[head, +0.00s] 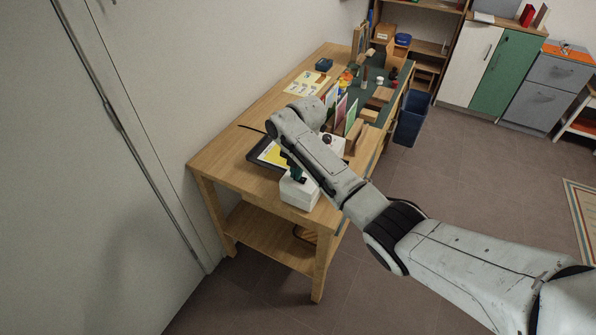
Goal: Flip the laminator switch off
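The laminator (299,194) appears to be the white box-like device at the near end of the wooden table. My arm crosses over it and hides its middle. Its far end (338,145) seems to show beyond the arm. A dark tray with a yellow sheet (272,154) lies along its left side. I cannot make out the switch. My arm's end bends down over the laminator. A small dark green part (294,170) just above the white body may be my gripper; its fingers are not clear, and I cannot tell whether it touches the laminator.
The wooden table (222,160) stands along the wall. Upright coloured folders (341,112), wooden blocks (380,97) and papers (307,83) lie farther along it. A blue bin (411,118) stands at its right side.

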